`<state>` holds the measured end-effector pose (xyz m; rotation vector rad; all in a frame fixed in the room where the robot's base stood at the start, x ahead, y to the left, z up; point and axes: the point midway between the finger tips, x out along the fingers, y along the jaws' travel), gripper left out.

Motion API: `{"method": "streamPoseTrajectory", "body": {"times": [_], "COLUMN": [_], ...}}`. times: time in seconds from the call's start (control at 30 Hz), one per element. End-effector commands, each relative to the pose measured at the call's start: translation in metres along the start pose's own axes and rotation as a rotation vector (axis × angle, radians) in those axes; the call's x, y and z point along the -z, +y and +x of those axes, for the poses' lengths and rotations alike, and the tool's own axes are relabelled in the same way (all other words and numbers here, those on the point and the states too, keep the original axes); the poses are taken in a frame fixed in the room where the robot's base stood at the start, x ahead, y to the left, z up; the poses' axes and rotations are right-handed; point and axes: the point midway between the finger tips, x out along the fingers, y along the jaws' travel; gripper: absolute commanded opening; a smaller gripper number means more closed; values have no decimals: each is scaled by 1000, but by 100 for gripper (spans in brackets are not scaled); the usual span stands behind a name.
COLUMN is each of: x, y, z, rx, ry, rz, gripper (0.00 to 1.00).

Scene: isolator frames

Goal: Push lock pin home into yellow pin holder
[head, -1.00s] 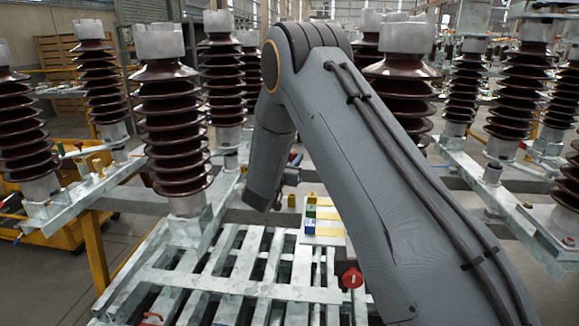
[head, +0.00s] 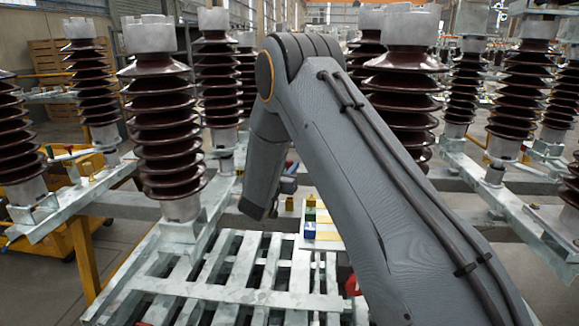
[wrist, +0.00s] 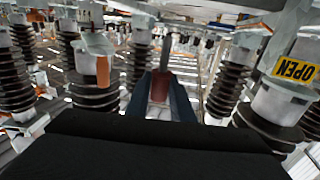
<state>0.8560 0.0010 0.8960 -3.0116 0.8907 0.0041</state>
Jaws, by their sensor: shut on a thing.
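In the wrist view, my gripper (wrist: 160,98) has its two blue-grey fingers shut on the lock pin, whose red-brown part (wrist: 160,84) shows between them. A grey rod (wrist: 164,52) shows beyond the red part, in line with it; I cannot tell whether it belongs to the pin. In the head view my arm hides most of the gripper and the pin.
A small stack of coloured blocks (head: 310,217) stands on a pale plate at the slatted metal frame (head: 240,298). Brown ribbed insulators (head: 163,125) stand around the arm. A yellow OPEN sign (wrist: 296,69) appears upside down at the right of the wrist view.

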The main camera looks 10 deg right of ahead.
Motion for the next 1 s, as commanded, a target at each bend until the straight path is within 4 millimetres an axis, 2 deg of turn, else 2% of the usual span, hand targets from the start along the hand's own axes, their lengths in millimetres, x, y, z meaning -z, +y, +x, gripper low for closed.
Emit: {"method": "streamPoseTrajectory", "body": {"times": [0.5,1.0], "x": [-45,-50], "y": [0,0], "z": [0,0], "rx": [0,0], "ry": [0,1], "rz": [-1,0], "gripper": [0,0]}}
